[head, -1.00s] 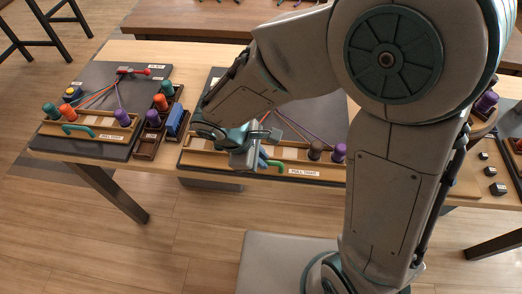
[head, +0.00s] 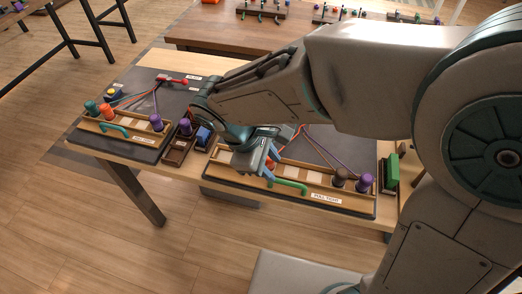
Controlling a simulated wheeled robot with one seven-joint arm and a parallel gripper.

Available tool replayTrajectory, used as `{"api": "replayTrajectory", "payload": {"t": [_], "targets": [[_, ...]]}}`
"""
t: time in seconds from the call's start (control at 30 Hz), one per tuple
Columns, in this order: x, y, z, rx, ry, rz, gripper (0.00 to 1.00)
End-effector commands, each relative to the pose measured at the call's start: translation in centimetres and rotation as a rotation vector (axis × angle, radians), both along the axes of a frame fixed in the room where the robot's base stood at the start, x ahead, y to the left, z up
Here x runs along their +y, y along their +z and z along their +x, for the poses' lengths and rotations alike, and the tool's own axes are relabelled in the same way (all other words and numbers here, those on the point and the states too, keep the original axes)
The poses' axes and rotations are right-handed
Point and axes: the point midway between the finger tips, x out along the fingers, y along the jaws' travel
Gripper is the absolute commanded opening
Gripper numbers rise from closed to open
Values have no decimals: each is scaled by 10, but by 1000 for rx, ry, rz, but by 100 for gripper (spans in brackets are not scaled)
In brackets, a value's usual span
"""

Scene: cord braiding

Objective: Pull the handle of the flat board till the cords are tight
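The board (head: 320,145) in the middle of the table is dark, with a wooden front rail marked "PULL TIGHT" (head: 326,198). A green handle (head: 289,187) sits on this rail. Red and purple cords (head: 330,152) fan across the board. A brown spool (head: 340,177) and a purple spool (head: 364,181) stand at the rail's right end. My gripper (head: 268,168) hangs over the rail, just up and left of the green handle. Contact and finger opening are unclear. My arm hides the board's far left part.
A second dark board (head: 140,88) at left has a teal handle (head: 115,130), cords and spools. A green block (head: 391,171) stands at right.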

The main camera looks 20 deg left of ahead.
Motion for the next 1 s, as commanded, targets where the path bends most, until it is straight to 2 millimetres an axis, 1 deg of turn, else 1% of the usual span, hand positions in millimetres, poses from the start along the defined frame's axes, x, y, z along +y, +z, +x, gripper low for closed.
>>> {"api": "replayTrajectory", "payload": {"t": [0.03,0.1,0.2,0.3,0.43,0.87,0.93,1.0], "targets": [[5,10,-1,-3,1,3,34],[9,21,-4,-2,0,3,34],[14,33,-6,-1,1,1,34],[17,39,-8,0,1,0,34],[18,42,-8,1,-1,-1,34],[18,42,-8,1,-1,-1,34],[15,42,-7,-2,-12,2,34],[5,43,-3,-10,-57,18,34]]}}
